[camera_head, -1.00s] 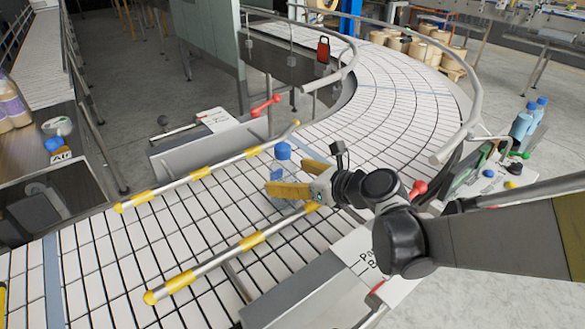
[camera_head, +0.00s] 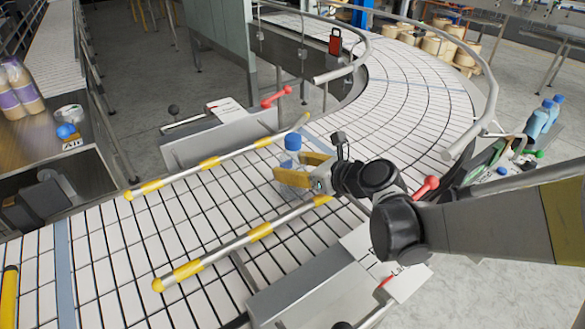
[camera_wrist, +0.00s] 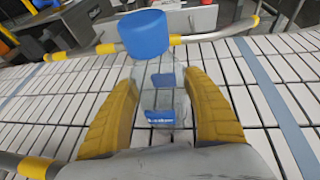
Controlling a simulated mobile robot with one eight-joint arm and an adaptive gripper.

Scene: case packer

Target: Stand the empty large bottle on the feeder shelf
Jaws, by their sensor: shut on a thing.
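The empty large bottle is clear with a blue cap (camera_head: 292,142); in the wrist view its see-through body (camera_wrist: 164,100) with blue label patches stands between the yellow fingers, below the cap (camera_wrist: 145,33). My gripper (camera_head: 301,170) is shut on the bottle and holds it roughly upright over the conveyor, between the two yellow-banded rails. The fingers also show in the wrist view (camera_wrist: 160,115). I cannot tell whether the bottle's base touches the belt. I cannot make out for certain which surface is the feeder shelf.
Two rails with yellow bands (camera_head: 208,162) (camera_head: 262,231) border the conveyor (camera_head: 110,255). Filled bottles (camera_head: 20,88) stand on a dark counter at the left. Blue bottles (camera_head: 540,121) stand at the far right. A red-handled lever (camera_head: 277,96) rises behind the far rail.

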